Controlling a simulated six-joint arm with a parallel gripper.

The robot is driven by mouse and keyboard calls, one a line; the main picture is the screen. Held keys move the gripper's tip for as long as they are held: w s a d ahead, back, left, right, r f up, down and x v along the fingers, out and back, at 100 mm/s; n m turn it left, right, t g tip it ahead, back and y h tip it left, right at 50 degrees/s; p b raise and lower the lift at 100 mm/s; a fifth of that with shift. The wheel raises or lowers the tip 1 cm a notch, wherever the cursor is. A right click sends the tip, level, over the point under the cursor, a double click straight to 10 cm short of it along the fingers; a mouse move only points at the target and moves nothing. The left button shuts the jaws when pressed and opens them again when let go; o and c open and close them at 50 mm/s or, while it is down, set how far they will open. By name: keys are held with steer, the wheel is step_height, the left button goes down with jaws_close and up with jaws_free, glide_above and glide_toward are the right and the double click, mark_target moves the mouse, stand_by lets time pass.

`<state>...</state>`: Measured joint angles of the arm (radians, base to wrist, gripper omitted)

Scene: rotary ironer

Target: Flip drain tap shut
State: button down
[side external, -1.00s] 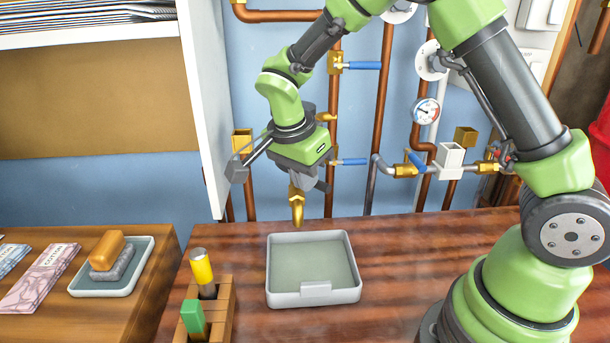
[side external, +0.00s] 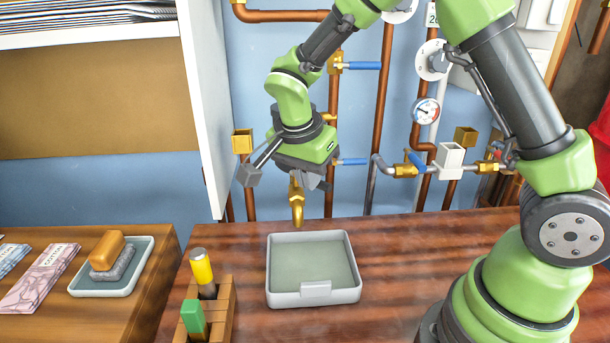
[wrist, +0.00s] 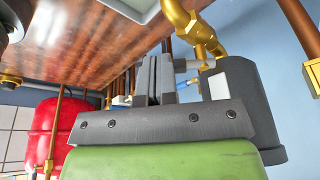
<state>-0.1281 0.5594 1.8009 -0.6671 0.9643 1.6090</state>
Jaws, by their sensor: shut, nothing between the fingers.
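The brass drain tap (side external: 297,205) points its curved spout down above the shallow grey tray (side external: 313,299). In the wrist view its brass body (wrist: 200,33) is at the upper right. A blue lever (side external: 351,161) sticks out level to the right, just right of my gripper; my gripper hides where it joins. A blue lever (wrist: 122,99) also shows left of the fingers in the wrist view. My gripper (side external: 312,183) is beside and partly in front of the tap body. Its fingers (wrist: 155,78) are shut together and empty. Contact with the tap or lever cannot be told.
Copper pipes (side external: 384,110) and another blue-handled valve (side external: 363,66) are on the wall behind. A gauge (side external: 425,111) and a white fitting (side external: 449,158) are to the right. A wooden rack (side external: 222,318) stands left of the tray. The bench to the tray's right is clear.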

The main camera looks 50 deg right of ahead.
steer(key=d+n, duration=0.1)
steer(key=n, duration=0.1)
steer(key=d+n+t, duration=0.1)
steer(key=n, duration=0.3)
steer(key=shift+s+d+t+y, duration=0.25)
steer(key=shift+d+t+y, duration=0.05)
steer(key=shift+d, duration=0.4)
steer(key=shift+w+d, duration=0.1)
stand_by(0.4)
